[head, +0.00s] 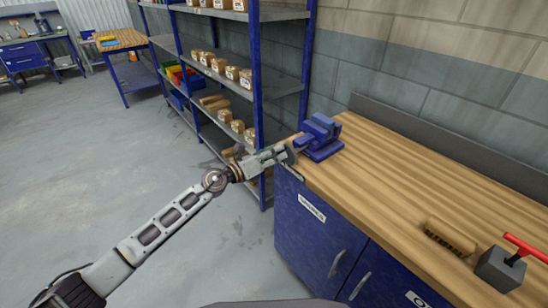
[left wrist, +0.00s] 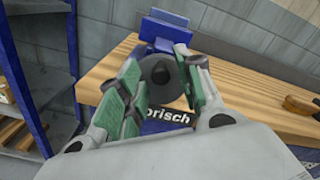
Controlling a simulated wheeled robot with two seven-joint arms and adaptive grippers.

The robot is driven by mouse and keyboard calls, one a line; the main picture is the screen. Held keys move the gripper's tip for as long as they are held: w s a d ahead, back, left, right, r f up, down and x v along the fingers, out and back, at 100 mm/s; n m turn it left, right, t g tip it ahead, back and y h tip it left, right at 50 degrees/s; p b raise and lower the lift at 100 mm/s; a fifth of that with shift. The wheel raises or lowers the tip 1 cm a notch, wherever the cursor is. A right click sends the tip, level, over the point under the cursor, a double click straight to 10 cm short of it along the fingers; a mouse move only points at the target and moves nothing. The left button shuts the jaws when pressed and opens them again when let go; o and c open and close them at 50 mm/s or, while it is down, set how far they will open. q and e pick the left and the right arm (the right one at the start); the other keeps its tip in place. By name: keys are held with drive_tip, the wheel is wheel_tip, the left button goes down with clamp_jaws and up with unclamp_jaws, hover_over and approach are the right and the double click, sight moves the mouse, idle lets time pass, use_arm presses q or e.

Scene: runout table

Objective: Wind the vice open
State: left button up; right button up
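The blue vice (head: 320,138) is fixed at the far left corner of the wooden workbench top. In the left wrist view its blue body (left wrist: 165,28) rises behind a dark round end piece (left wrist: 160,76) with a pointed middle. My left gripper (head: 288,154) is at the front of the vice. In the left wrist view its green-padded fingers (left wrist: 161,84) stand apart, one on each side of the dark round piece. I cannot tell whether the pads press on it. How far the jaws are apart is not clear. My right gripper is not in view.
The workbench top (head: 390,165) runs to the right, with a brown brush (head: 450,237) and a grey block with a red T-handle (head: 503,267) on it. Blue shelving (head: 257,80) with boxes stands close left of the vice. Open floor (head: 120,150) lies left.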

use_arm(q)
drive_tip(key=shift+m, duration=0.6)
drive_tip(key=shift+c, duration=0.2)
clamp_jaws()
drive_tip(key=n+p, duration=0.2)
drive_tip(key=n, duration=0.1)
drive_tip(key=shift+w+a+f, duration=0.15)
drive_tip(key=shift+w+a, duration=0.05)
drive_tip(key=shift+w, duration=0.15)
idle(0.3)
